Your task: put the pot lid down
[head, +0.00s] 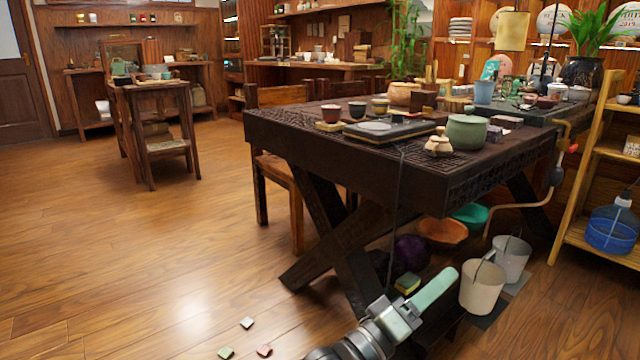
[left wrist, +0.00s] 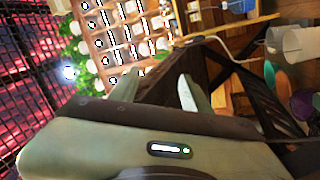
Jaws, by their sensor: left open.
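My left gripper (head: 436,288) is low in front of the table, its pale green fingers pointing up and right. It is below the tabletop and apart from everything on it. In the left wrist view the fingers (left wrist: 166,84) are spread, with nothing held between them. A round green pot (head: 466,134) stands upright near the table's front right, with what looks like a lid and small knob on top. A small tan teapot (head: 438,145) stands just left of it. I cannot tell for certain which piece is the pot lid. My right gripper is not in view.
The dark carved table (head: 400,178) holds a tea tray (head: 388,132), cups and jars. Under it are a white bucket (head: 482,288), a grey bucket (head: 512,258), an orange bowl (head: 442,230) and a sponge (head: 407,283). A wooden shelf stands at right. Floor at left is mostly clear.

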